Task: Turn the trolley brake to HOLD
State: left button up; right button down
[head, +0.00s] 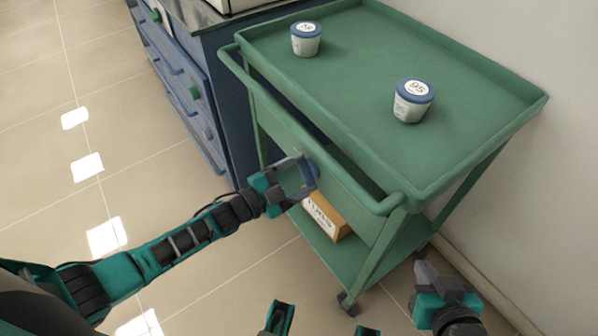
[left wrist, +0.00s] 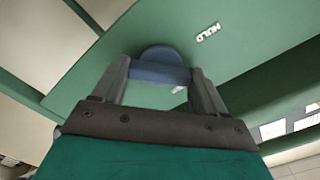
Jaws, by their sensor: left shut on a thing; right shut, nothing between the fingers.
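The green trolley (head: 440,160) stands against the wall, with a green front panel below its push bar. A blue brake knob (left wrist: 160,64) sits on that panel and shows between my left fingers; in the head view the knob (head: 309,174) is mostly covered. My left gripper (head: 311,176) is shut on the knob, with one finger on each side of it in the left wrist view (left wrist: 160,85). A white HOLD label (left wrist: 208,32) is on the panel, up and right of the knob. Another white mark (left wrist: 178,89) is partly hidden behind the right finger. My right gripper (head: 421,272) is shut and empty, beside the trolley's lower right leg.
Two lidded white tubs stand on the trolley top, one at the back left (head: 306,40) and one marked 95 (head: 412,101). A cardboard box (head: 327,217) lies on the lower shelf. A blue drawer cabinet (head: 187,90) adjoins on the left. The tiled floor at left is clear.

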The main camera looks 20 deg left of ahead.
pick_arm(q)
jog(key=n, duration=0.4)
jog(key=shift+n+p, duration=0.4)
jog(key=n, duration=0.4)
jog(key=shift+n, duration=0.3)
pick_arm(e)
jog(key=shift+r, duration=0.75)
pick_arm(q)
jog(key=o, duration=1.1)
jog(key=shift+c, duration=0.2)
jog(key=p+v, duration=0.2)
jog(key=v, duration=1.1)
pick_arm(e)
notch_tip(320, 180, up, 2)
jog(key=shift+r, duration=0.1)
